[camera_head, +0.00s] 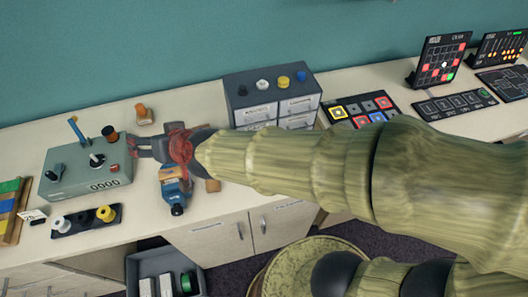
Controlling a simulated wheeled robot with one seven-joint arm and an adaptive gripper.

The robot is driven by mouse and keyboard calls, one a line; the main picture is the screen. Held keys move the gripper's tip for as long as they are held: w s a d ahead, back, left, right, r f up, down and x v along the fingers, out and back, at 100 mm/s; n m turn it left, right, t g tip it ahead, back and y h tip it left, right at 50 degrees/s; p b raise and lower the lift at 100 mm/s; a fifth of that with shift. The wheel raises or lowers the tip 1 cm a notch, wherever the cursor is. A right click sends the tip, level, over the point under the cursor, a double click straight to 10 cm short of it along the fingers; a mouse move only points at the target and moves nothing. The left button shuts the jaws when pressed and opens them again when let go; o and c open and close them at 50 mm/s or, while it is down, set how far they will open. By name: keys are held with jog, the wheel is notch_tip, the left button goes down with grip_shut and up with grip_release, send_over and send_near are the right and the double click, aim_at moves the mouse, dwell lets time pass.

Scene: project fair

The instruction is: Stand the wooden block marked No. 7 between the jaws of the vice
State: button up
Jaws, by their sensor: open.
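The vice (175,192) is blue with a dark screw end and stands near the front edge of the counter. A light wooden piece (172,173) shows at its top, just under my gripper; I cannot tell whether it sits between the jaws. Another wooden block (144,115) is behind my gripper, and a small one (212,185) is right of the vice. No marking No. 7 is readable on any. My gripper (136,146) is open, its fingers pointing left above and behind the vice, with nothing visible between them. My arm hides part of the counter.
A grey-green box (70,180) with a lever, knobs and a counter is just left of my fingertips. A dark tray with spools (84,222) lies in front of it. A drawer cabinet (240,95) stands behind my wrist. An open grey bin (146,266) is below the counter.

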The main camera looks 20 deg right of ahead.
jog(key=s+d+g+h, duration=0.1)
jog(key=s+d+h, duration=0.1)
jog(key=s+d, duration=0.3)
jog(key=s+d+r+g+h, duration=0.1)
jog(key=s+d, duration=0.5)
jog(key=d, duration=0.8)
jog(key=s+d+g+h, duration=0.2)
jog(key=s+d, duration=0.4)
jog(key=d, duration=0.3)
jog(key=shift+d+r+m+h, duration=0.2)
jog(key=shift+m+h, duration=0.1)
jog(key=shift+h, duration=0.1)
jog(key=shift+a, duration=0.15)
